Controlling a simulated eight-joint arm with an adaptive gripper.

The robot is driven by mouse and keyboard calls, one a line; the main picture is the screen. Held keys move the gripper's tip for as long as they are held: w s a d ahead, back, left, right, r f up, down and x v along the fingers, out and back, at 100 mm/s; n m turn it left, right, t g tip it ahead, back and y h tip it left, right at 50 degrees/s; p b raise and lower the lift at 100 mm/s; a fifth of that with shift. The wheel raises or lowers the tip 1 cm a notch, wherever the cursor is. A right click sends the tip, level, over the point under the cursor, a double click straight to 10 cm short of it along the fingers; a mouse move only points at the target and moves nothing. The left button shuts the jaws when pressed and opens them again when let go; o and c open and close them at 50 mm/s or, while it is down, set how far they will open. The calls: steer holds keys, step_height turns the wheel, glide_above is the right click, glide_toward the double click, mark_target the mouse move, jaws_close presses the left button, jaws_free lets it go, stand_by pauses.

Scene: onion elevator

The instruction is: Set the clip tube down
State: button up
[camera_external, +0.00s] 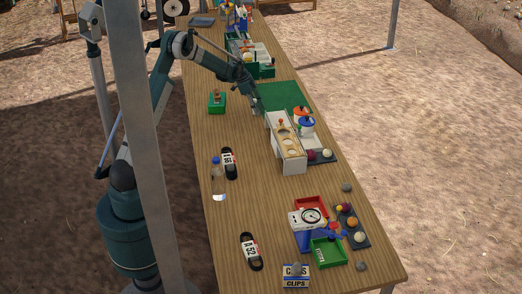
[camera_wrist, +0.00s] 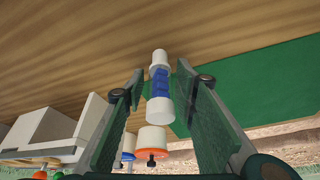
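The clip tube (camera_wrist: 160,88), white with a blue middle, shows between the fingers of my gripper (camera_wrist: 159,84) in the wrist view. A narrow gap shows on each side of it, so the fingers are open around it and do not appear to touch it. I cannot tell whether its end rests on a surface. In the external view my gripper (camera_external: 257,108) is low over the table, at the near left edge of the green mat (camera_external: 284,95). I cannot make out the tube there. The mat also fills the right of the wrist view (camera_wrist: 280,85).
A white rack with a holed wooden top (camera_external: 292,163) stands close in front of my gripper, beside orange- and blue-lidded containers (camera_external: 305,122). A green tray (camera_external: 217,103) lies to the left. Bins (camera_external: 262,68) stand behind. A bottle (camera_external: 218,180) stands nearer the front.

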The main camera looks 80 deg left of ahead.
steer(key=p+v, duration=0.1)
steer(key=v, duration=1.1)
steer(key=shift+r, duration=0.1)
stand_by(0.8)
